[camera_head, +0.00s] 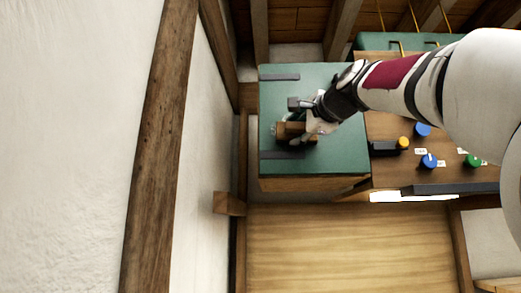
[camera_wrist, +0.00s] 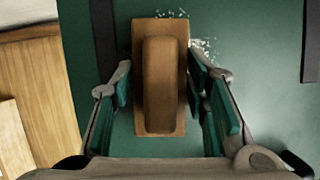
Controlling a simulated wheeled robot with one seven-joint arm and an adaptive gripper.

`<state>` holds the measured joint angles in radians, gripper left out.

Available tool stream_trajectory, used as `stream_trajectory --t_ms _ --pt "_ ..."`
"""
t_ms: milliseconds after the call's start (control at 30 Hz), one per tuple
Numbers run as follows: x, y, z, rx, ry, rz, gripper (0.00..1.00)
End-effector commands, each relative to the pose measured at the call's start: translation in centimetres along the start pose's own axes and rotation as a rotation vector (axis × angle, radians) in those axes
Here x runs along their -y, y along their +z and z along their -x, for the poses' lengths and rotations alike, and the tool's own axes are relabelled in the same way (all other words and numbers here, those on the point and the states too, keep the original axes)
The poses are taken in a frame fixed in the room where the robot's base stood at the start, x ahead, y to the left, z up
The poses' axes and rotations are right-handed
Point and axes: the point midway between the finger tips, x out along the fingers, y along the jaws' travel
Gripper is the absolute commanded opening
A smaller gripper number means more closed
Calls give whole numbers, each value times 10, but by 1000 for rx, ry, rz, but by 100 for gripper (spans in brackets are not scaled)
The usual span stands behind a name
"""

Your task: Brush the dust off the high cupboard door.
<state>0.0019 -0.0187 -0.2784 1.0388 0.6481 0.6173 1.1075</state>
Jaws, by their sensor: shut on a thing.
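The high cupboard door (camera_head: 335,85) is a green panel with two dark hinge straps, up on the wall left of my arm. It also fills most of the wrist view (camera_wrist: 260,65). My gripper (camera_head: 306,122) is in front of the door and shut on a brown wooden brush (camera_head: 288,130). In the wrist view the brush (camera_wrist: 160,85) sits between the green-padded fingers, its back towards the camera. White dust specks (camera_wrist: 207,48) show on the door beside the brush's upper right and along its top edge. The brush hides the door surface behind it; whether its bristles touch cannot be seen.
A wooden board with blue, green and yellow knobs (camera_head: 430,160) is right of the door, below my arm. A wooden post (camera_head: 160,150) and white wall stand at the left. A small wooden block (camera_head: 229,203) juts out below the door's left corner. Pale planks (camera_head: 350,245) lie below.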

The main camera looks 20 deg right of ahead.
Motion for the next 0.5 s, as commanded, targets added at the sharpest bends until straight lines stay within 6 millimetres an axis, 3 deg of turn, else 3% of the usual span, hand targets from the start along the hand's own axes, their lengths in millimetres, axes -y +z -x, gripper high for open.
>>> stream_trajectory --t_ms 500 --pt "2 -30 9 -4 1 0 19"
